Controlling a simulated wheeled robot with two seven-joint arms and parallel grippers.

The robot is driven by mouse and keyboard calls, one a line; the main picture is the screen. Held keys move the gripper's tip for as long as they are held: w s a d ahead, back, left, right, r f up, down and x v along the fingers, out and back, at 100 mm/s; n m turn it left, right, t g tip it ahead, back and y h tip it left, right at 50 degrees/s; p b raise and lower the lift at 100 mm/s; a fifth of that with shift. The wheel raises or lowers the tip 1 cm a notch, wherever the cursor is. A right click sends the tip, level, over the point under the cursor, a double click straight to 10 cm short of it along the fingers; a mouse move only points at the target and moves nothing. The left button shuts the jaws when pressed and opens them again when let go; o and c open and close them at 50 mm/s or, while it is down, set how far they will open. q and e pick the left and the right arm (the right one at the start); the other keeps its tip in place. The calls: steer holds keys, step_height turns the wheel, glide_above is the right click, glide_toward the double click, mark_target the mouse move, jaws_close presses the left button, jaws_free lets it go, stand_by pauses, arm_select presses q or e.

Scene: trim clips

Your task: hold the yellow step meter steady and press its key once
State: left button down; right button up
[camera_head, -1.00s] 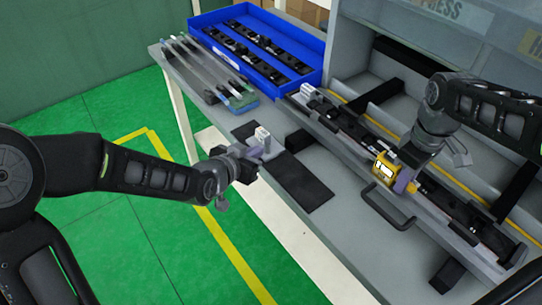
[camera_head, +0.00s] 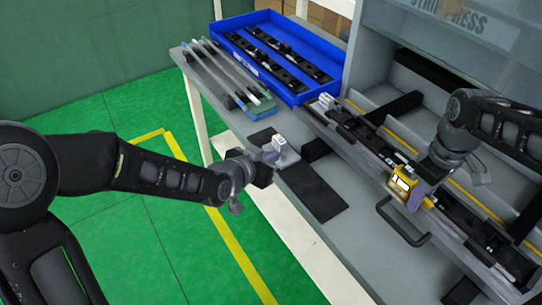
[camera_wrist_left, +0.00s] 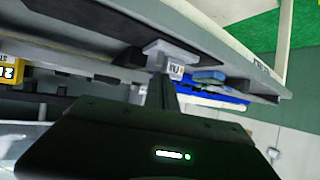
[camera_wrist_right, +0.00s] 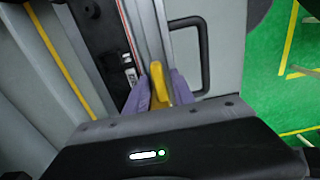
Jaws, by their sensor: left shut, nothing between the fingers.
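The yellow step meter (camera_head: 401,184) has a pale display and sits above the rail on the right of the bench. It shows between the purple fingers in the right wrist view (camera_wrist_right: 157,84) and at the left edge of the left wrist view (camera_wrist_left: 11,72). My right gripper (camera_head: 413,194) is shut on it. I cannot make out its key. My left gripper (camera_head: 269,157) is shut and empty, well left of the meter, close to a small white labelled block (camera_head: 280,143). That block also shows ahead of it in the left wrist view (camera_wrist_left: 172,58).
A blue tray (camera_head: 329,92) with black rails stands at the back, beside clear strips (camera_head: 228,72). A black handle (camera_head: 398,228) stands in front of the meter. A dark mat (camera_head: 314,191) lies on the bench right of my left gripper. Green floor is open at left.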

steer(key=shift+o, duration=0.7)
steer(key=shift+r, duration=0.1)
steer(key=shift+r, duration=0.1)
steer(key=shift+w+r, duration=0.1)
steer(key=shift+r, duration=0.2)
step_height(320, 180, up, 7)
steer(key=shift+f, duration=0.2)
